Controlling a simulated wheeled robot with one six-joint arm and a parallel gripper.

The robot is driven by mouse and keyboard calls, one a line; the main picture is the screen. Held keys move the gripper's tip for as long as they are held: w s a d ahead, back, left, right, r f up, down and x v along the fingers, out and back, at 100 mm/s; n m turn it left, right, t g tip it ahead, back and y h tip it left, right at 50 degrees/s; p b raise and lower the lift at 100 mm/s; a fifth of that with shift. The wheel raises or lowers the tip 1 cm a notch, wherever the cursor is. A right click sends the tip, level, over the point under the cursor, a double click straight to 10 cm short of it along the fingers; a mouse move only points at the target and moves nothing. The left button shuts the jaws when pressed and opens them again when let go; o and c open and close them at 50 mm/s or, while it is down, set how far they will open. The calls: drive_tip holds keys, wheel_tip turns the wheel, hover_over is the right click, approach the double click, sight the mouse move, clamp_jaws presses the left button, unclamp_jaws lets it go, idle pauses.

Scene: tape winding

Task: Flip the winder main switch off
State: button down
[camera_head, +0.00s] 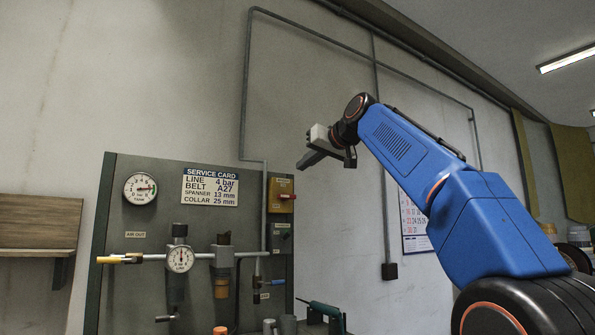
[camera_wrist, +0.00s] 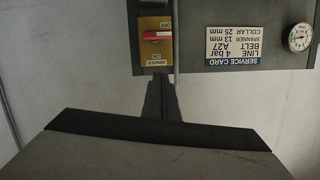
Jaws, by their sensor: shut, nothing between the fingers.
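The winder main switch is a yellow plate with a red handle (camera_head: 287,196) at the upper right of the dark panel in the head view. In the wrist view, which shows it upside down, the yellow plate (camera_wrist: 151,55) carries OFF and WINDER ON lettering. Its red handle (camera_wrist: 157,37) lies crosswise with a pale stripe; I cannot tell which setting it is in. My gripper (camera_head: 303,164) is shut and empty, above and right of the switch in the head view. In the wrist view its fingertips (camera_wrist: 159,78) appear just beside the plate's ON end, with no clear contact.
The dark panel (camera_head: 143,230) also carries a service card (camera_head: 210,187), a tank gauge (camera_head: 140,188) and a smaller dial (camera_head: 180,259). A grey conduit (camera_head: 264,215) runs up just left of the switch. Bare wall lies right of the panel, with a calendar (camera_head: 415,222).

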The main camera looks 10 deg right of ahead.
drive_tip(key=v, duration=0.3)
drive_tip(key=shift+s, duration=0.1)
idle(0.5)
drive_tip(key=s+d+f+g+h, duration=0.1)
drive_tip(key=s+f+g, duration=0.2)
drive_tip(key=s+f, duration=1)
drive_tip(key=s+d+f+m+g+h, duration=0.1)
drive_tip(key=s+f, duration=1.2)
drive_tip(key=f, duration=2.1)
drive_tip(key=s+d+f+g+h, duration=0.3)
drive_tip(key=s+f, duration=1)
drive_tip(key=f, duration=1.1)
drive_tip(key=shift+m+g, duration=0.4)
drive_tip(key=shift+g, duration=0.8)
